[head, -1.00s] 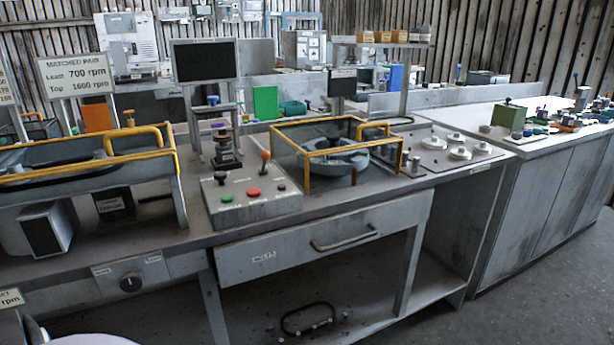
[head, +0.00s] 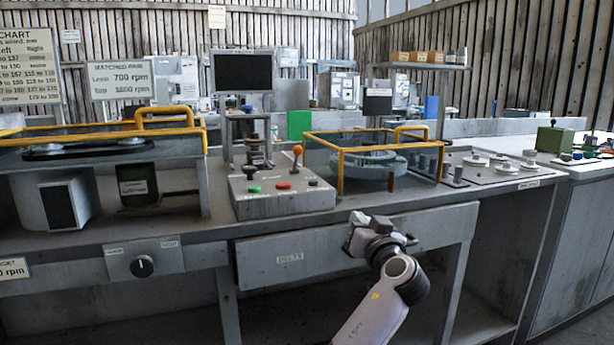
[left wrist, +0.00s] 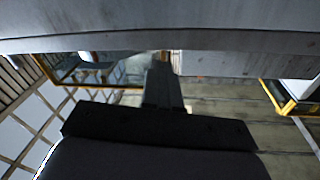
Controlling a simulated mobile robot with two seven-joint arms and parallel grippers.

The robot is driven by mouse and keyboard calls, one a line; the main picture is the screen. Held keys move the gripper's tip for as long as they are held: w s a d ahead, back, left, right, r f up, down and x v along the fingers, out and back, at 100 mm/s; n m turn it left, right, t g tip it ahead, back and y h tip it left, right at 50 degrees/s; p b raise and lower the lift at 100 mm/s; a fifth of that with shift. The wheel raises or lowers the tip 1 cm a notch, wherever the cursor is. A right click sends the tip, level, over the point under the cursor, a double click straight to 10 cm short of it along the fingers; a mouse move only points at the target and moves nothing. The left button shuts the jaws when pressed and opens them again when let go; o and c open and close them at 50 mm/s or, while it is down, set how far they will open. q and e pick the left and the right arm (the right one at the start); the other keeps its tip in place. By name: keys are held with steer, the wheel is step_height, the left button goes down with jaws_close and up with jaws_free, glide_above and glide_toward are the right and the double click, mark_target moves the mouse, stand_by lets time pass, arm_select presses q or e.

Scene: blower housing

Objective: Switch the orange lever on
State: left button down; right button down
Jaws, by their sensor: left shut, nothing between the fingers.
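The orange lever (head: 298,157) has a round orange knob and stands roughly upright at the back of a grey control box (head: 285,203) on the bench. The box also carries a green button (head: 254,189), a red button (head: 284,185) and a dark button (head: 313,182). My left gripper (head: 358,232) is in front of the bench's front edge, to the right of and lower than the box, apart from the lever. In the left wrist view its dark fingers (left wrist: 163,85) are together and empty. The lever cannot be made out in that view. My right gripper is not in view.
A yellow-framed guard (head: 341,172) stands right of the box, and a larger yellow-railed housing (head: 205,150) stands to its left. A dark screen (head: 243,72) on a stand is behind. A drawer (head: 290,257) and a knob panel (head: 143,266) are below the bench top.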

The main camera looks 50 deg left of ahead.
arm_select(q)
steer(key=s+a+r+n+g+y+b, duration=0.2)
steer(key=s+r+n+g+y+b, duration=0.1)
steer(key=r+n+g, duration=0.2)
step_height(320, 180, up, 3)
steer(key=shift+s+r+n+y, duration=0.2)
steer(key=shift+n+y, duration=0.2)
steer(key=shift+n, duration=0.6)
steer(key=shift+a, duration=0.1)
